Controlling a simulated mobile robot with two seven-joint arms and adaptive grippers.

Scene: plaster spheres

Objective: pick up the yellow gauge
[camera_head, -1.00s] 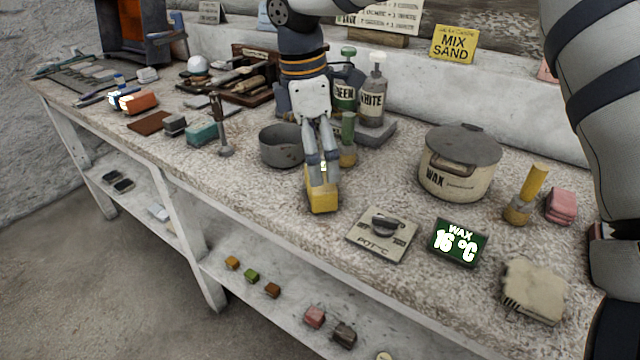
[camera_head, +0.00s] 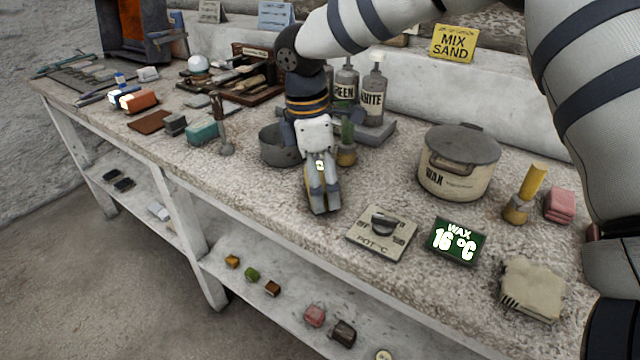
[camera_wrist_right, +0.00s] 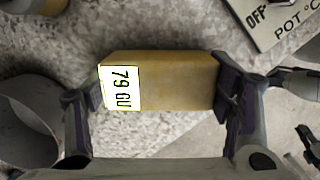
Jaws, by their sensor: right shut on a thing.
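The yellow gauge is a small yellow block (camera_wrist_right: 175,82) with a white label reading "79 GU" on one end, in the middle of the right wrist view. In the head view only slivers of the yellow block (camera_head: 325,186) show, mostly hidden by my right gripper (camera_head: 324,207). My right gripper (camera_wrist_right: 158,88) has one finger at each end of the block and is shut on it, near the front edge of the workbench. I cannot tell whether the block still touches the bench. My left gripper is not in view.
A grey round pot (camera_head: 280,146) stands close left of my right gripper. The POT °C dial plate (camera_head: 382,233), the WAX 16 °C display (camera_head: 457,241) and the wax pot (camera_head: 457,165) are to the right. Bottles (camera_head: 372,95) stand behind. The bench drops off in front to a lower shelf (camera_head: 290,295).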

